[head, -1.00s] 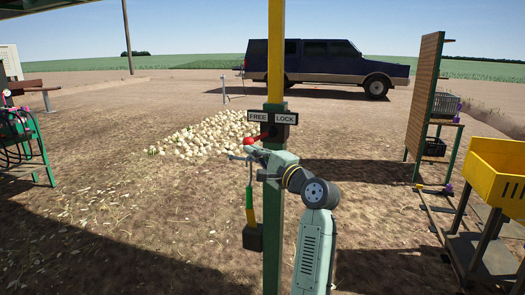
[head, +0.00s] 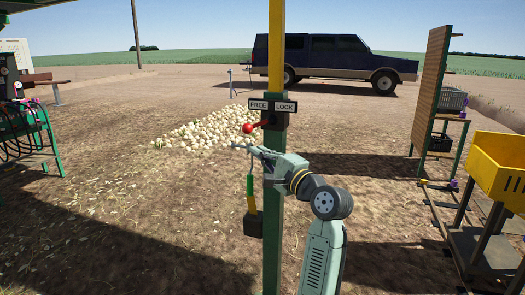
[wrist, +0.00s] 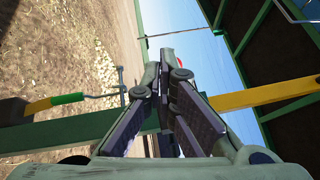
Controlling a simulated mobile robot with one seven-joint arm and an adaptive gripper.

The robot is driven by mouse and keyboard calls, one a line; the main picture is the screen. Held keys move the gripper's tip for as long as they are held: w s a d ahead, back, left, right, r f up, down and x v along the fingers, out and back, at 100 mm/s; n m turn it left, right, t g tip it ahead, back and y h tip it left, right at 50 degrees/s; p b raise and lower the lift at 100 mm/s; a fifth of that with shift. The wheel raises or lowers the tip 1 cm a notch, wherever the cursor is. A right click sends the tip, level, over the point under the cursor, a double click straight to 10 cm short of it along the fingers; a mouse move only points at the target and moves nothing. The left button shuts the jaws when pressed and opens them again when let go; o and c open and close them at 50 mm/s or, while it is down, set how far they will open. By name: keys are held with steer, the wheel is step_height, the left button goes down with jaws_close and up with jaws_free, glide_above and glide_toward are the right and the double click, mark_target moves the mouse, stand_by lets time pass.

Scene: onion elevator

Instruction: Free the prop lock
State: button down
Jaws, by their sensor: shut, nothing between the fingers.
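The prop lock is a dark box (head: 274,120) on the green and yellow post, below a sign reading FREE (head: 259,105) and LOCK (head: 285,106). Its lever ends in a red ball knob (head: 247,128), which points left and slightly down, on the FREE side. My gripper (head: 246,148) is shut and empty just below the knob, in front of the post, with a small visible gap between them. In the wrist view the closed fingers (wrist: 165,75) cover much of the lock area, and the knob is mostly hidden there.
A green and yellow handle (head: 250,187) with a dark block at its lower end hangs left of the post (head: 272,265), below my gripper. An onion pile (head: 210,133) lies behind. A yellow crate (head: 500,165) stands at right.

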steer(key=shift+s+d+f+b, duration=0.15)
steer(key=shift+s+b, duration=0.1)
steer(key=shift+s, duration=0.95)
steer(key=shift+s+f+b, duration=0.1)
steer(key=shift+s+b, duration=0.1)
steer(key=shift+s, duration=0.95)
